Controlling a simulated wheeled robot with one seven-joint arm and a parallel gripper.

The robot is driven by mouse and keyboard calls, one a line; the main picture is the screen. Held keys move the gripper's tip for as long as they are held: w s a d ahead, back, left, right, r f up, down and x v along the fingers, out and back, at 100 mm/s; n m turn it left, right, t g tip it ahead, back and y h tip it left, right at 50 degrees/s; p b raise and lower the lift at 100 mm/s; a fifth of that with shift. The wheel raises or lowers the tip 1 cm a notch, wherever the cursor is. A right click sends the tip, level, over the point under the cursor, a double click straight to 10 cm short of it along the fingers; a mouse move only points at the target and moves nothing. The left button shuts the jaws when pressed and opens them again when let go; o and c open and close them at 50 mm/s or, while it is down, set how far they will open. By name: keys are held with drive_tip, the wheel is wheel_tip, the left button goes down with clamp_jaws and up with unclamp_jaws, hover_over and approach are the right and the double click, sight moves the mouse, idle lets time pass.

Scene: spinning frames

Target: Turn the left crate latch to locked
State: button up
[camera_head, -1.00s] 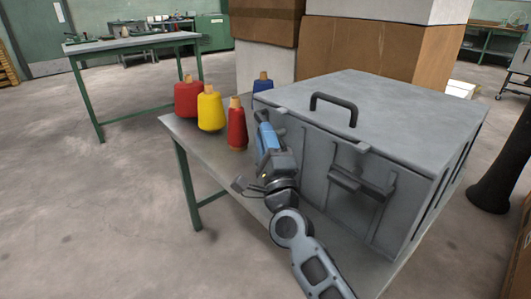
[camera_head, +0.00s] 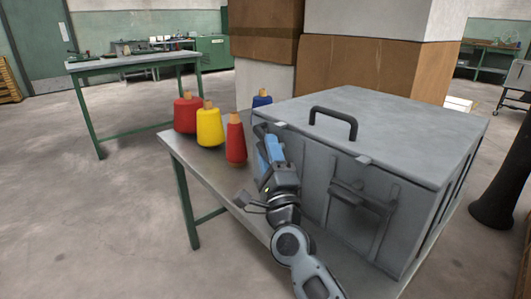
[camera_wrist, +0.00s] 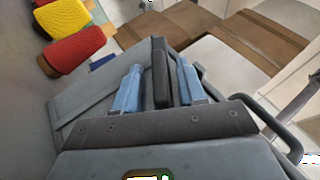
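The grey crate (camera_head: 415,135) stands on a metal-topped table. Its left latch is mostly hidden behind my gripper in the head view. In the wrist view, a dark upright bar (camera_wrist: 160,72), which looks like the left latch's handle, stands between my two blue fingers. My gripper (camera_wrist: 159,88) is open around the bar, with a narrow gap visible on each side. My gripper also shows in the head view (camera_head: 270,150), at the left part of the crate's front. The right latch (camera_head: 358,197) is a dark handle on the same front face.
Red, yellow and blue thread spools (camera_head: 209,127) stand left of and behind the crate on the table (camera_head: 185,148). A dark carry handle (camera_head: 334,122) arches over the lid. Cardboard boxes (camera_head: 355,70) are stacked behind. The floor left of the table is clear.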

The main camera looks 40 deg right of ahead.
drive_tip(key=shift+a+r, duration=0.1)
drive_tip(key=shift+a, duration=0.1)
drive_tip(key=shift+s+a+f, duration=0.25)
drive_tip(key=shift+s+f, duration=0.05)
drive_tip(key=shift+s, duration=0.1)
drive_tip(key=v, duration=0.6)
drive_tip(key=shift+s+b, duration=0.35)
drive_tip(key=shift+f, duration=0.15)
drive_tip(key=shift+c, duration=0.2)
